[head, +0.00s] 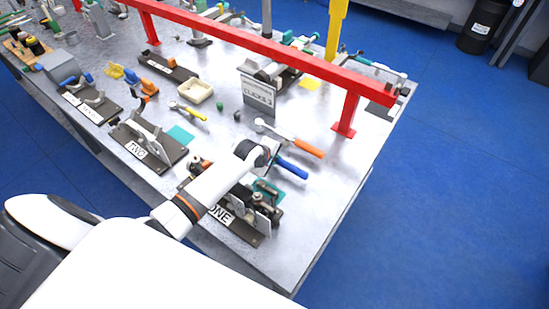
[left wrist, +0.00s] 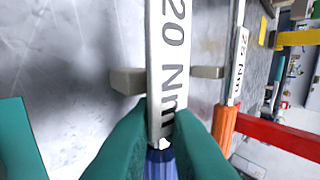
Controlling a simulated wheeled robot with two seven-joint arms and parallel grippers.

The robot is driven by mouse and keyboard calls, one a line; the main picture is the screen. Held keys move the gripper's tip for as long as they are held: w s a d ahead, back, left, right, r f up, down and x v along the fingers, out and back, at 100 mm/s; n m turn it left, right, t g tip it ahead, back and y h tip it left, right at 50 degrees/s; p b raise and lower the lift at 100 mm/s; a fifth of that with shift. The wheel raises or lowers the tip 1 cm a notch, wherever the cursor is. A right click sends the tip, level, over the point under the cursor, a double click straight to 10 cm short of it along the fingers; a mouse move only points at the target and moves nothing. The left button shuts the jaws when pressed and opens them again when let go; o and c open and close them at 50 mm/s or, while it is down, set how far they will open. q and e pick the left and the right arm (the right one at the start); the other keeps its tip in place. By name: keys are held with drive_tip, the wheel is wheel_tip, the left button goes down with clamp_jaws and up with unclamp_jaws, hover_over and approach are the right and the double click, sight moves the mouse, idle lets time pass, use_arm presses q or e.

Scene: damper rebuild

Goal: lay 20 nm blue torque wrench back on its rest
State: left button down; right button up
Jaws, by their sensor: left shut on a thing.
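The 20 Nm torque wrench has a silver shaft marked "20 Nm" (left wrist: 168,62) and a blue handle (head: 292,167). My left gripper (left wrist: 160,122) is shut on it where the shaft meets the handle, with a green finger on each side. In the head view the left gripper (head: 272,155) is partly hidden by its own wrist. A grey rest (left wrist: 127,81) shows on both sides of the shaft in the left wrist view, the shaft passing across it. I cannot tell whether they touch. My right gripper is not in view.
An orange-handled wrench (head: 302,146), marked 25 Nm, lies alongside. A yellow-handled wrench (head: 190,112) is further left. The fixture marked ONE (head: 238,222) stands close on the near side. A red rail (head: 250,45) spans the bench behind. The bench's right part is clear.

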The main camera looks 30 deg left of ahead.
use_arm(q)
drive_tip(key=shift+w, duration=0.1)
drive_tip(key=c, duration=1.4)
unclamp_jaws()
drive_tip(key=shift+o, duration=0.2)
drive_tip(key=b+v, duration=0.1)
drive_tip(key=v, duration=1.1)
